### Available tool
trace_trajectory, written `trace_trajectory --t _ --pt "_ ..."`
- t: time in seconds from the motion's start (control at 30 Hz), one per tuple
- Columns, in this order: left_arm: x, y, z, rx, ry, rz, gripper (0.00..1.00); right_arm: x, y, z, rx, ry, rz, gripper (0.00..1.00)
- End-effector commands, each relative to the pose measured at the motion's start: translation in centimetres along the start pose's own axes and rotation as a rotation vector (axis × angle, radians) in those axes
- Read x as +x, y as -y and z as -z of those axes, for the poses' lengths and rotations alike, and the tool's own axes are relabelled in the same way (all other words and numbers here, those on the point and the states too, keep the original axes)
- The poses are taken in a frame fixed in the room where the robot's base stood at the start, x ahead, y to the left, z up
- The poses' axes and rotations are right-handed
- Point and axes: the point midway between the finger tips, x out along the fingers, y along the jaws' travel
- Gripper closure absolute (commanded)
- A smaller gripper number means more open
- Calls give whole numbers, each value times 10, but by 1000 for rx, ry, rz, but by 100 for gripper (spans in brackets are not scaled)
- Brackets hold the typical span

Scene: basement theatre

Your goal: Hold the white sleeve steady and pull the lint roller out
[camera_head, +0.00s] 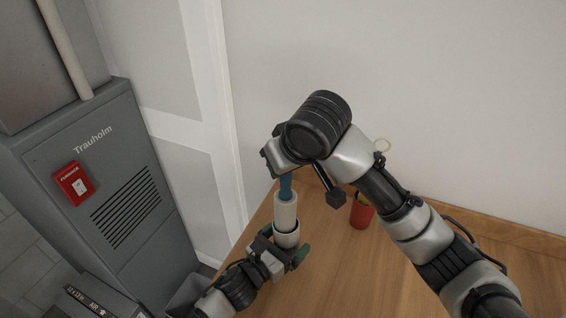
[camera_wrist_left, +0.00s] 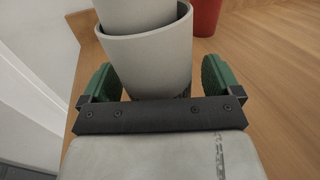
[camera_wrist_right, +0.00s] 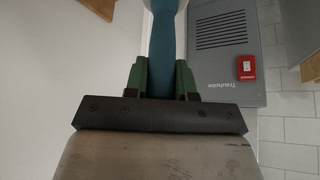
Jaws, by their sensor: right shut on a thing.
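The white sleeve (camera_head: 286,239) is cup-shaped and stands upright at the table's left edge; it also shows in the left wrist view (camera_wrist_left: 155,62). The lint roller has a white roll (camera_head: 286,212) and a blue handle (camera_head: 286,188). The roll's lower end is inside the sleeve's mouth. My left gripper (camera_head: 283,245) is open, its green fingers on both sides of the sleeve, with a gap visible at the right finger. My right gripper (camera_wrist_right: 161,80) is above, shut on the blue handle (camera_wrist_right: 162,45). Its fingertips are mostly hidden in the head view.
A red cup (camera_head: 361,214) stands on the wooden table (camera_head: 345,270) right of the sleeve, below my right arm. A grey cabinet (camera_head: 100,180) with a red box (camera_head: 74,184) stands at the left. A pale wall (camera_head: 420,70) is behind the table.

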Motion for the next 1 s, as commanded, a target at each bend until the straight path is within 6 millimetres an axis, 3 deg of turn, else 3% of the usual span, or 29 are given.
trace_trajectory --t 0.23,0.37,0.8,1.0 --pt "-1 -1 -1 1 2 -1 8 0 0 -1 0 3 -1 100" --pt "-10 -2 0 1 1 -2 8 1 0 -1 0 3 -1 100" --pt "-98 0 1 -1 -2 -1 8 1 0 -1 0 4 -1 100" --pt "-117 0 0 -1 0 -1 8 1 0 -1 0 4 -1 100"
